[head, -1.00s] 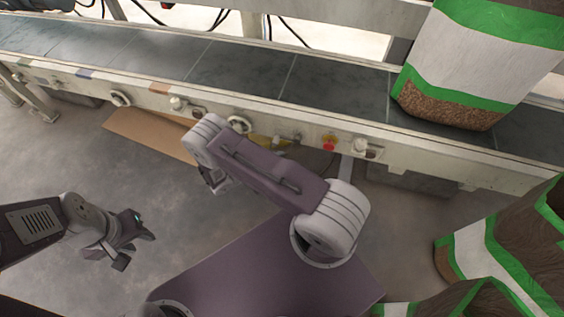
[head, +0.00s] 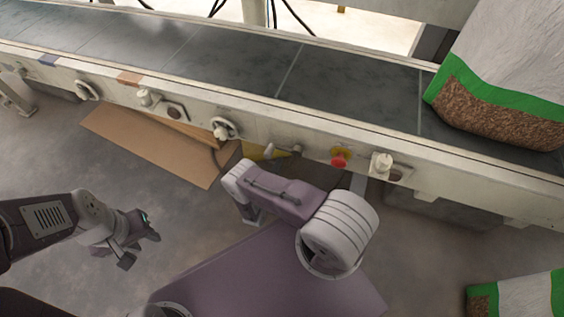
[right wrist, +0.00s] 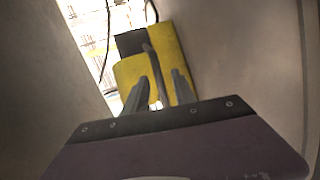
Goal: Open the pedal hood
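The pedal hood (right wrist: 185,62) is yellow with a dark opening in the right wrist view. A grey bar (right wrist: 153,70) stands upright in front of it. My right gripper (right wrist: 158,92) has its two fingers apart, one on each side of the bar's lower part; I cannot tell whether they touch it. In the head view only a small yellow part of the hood (head: 256,152) shows under the conveyor edge, and my right arm hides the rest and the gripper. My left gripper (head: 140,240) is open and empty over the floor at the left.
Cardboard (head: 155,145) lies below. Another bag (head: 515,297) is at lower right.

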